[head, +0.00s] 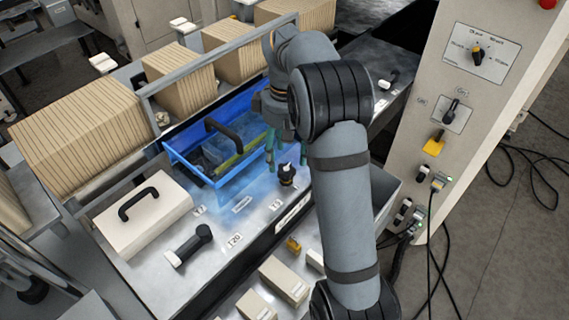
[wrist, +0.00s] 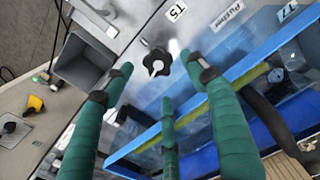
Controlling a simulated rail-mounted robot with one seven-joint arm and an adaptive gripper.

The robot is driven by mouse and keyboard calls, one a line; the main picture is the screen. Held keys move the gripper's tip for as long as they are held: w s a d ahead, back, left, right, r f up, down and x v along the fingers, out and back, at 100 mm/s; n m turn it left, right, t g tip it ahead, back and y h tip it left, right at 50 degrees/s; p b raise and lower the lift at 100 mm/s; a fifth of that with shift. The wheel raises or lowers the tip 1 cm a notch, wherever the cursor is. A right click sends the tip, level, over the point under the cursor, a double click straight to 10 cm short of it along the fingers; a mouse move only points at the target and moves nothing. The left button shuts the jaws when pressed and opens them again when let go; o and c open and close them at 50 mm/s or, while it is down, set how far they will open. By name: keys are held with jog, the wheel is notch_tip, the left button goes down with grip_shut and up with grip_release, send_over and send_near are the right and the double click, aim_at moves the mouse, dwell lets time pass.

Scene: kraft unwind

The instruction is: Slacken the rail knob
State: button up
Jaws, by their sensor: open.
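A black lobed knob (head: 287,174) with a pale pointer mark stands upright on the metal bench top near a small label. In the wrist view the knob (wrist: 156,63) lies beyond the fingertips, in the gap between them. My gripper (head: 283,150) has green fingers and hangs above and just behind the knob, beside the blue tray. In the wrist view my gripper (wrist: 158,78) is open, with its three fingers spread and nothing between them. I see no finger touching the knob.
A blue tray (head: 192,172) with a black handle stands close to my fingers. A white box (head: 140,215) with a handle and a black lever (head: 190,245) are at left. A control panel (head: 480,60) rises at right. Kraft stacks (head: 80,135) stand behind.

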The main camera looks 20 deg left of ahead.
aim_at(284, 168)
jog(key=shift+f, duration=2.05)
jog(key=shift+c, duration=0.3)
jog(key=shift+r, duration=0.15)
jog(key=c, duration=1.1)
jog(key=shift+a, duration=0.1)
